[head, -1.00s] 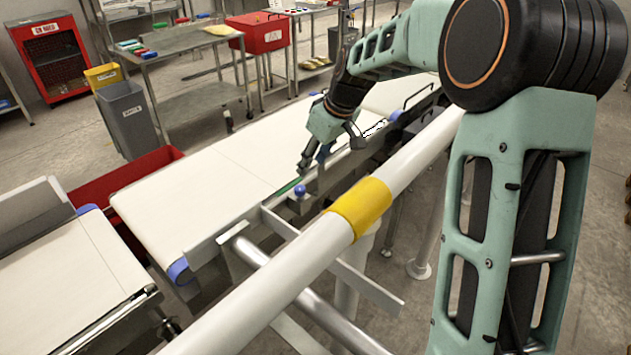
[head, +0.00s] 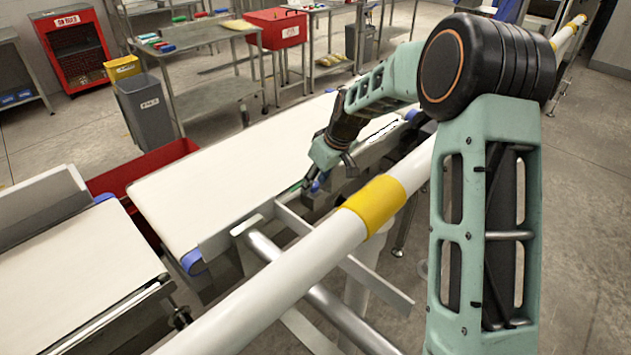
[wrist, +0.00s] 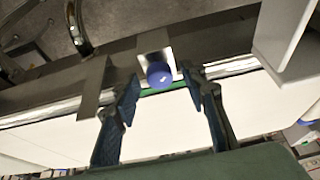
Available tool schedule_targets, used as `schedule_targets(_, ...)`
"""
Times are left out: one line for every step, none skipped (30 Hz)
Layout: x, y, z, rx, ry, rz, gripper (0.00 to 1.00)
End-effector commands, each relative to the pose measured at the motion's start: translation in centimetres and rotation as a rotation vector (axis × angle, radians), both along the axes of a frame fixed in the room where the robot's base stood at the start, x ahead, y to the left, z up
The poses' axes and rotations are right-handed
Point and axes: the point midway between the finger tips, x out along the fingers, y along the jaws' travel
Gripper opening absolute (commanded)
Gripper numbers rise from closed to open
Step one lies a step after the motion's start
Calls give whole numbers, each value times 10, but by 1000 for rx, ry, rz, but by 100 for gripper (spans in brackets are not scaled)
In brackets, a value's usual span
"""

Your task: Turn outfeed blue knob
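In the wrist view, the blue knob (wrist: 160,75) is round with a small pale mark. It sits on a grey bracket at the edge of the conveyor, beside a green strip. My gripper (wrist: 161,82) is open, with one dark blue finger on each side of the knob. A gap shows between the knob and each fingertip; I cannot tell the remaining depth. In the head view my gripper (head: 313,184) is low at the belt's near edge, and the knob cannot be made out clearly there.
The white belt (head: 240,165) runs behind the gripper. A thick white pipe with a yellow band (head: 374,203) crosses in front. Metal brackets (head: 275,222) stand left of the gripper. A red bin (head: 140,168) is between the two belts.

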Motion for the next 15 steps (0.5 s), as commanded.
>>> schedule_targets(0,0,0,0,0,0,40)
schedule_targets(0,0,0,0,0,0,36)
schedule_targets(0,0,0,0,0,0,32)
schedule_targets(0,0,0,0,0,0,29)
schedule_targets(0,0,0,0,0,0,25)
schedule_targets(0,0,0,0,0,0,21)
schedule_targets(0,0,0,0,0,0,18)
schedule_targets(0,0,1,0,0,0,14)
schedule_targets(0,0,1,0,0,0,10)
schedule_targets(0,0,1,0,0,0,7)
schedule_targets(0,0,1,0,0,0,3)
schedule_targets(0,0,1,1,-1,0,0)
schedule_targets(0,0,1,1,-1,0,0)
schedule_targets(0,0,1,1,-1,0,0)
schedule_targets(0,0,1,0,-1,1,0)
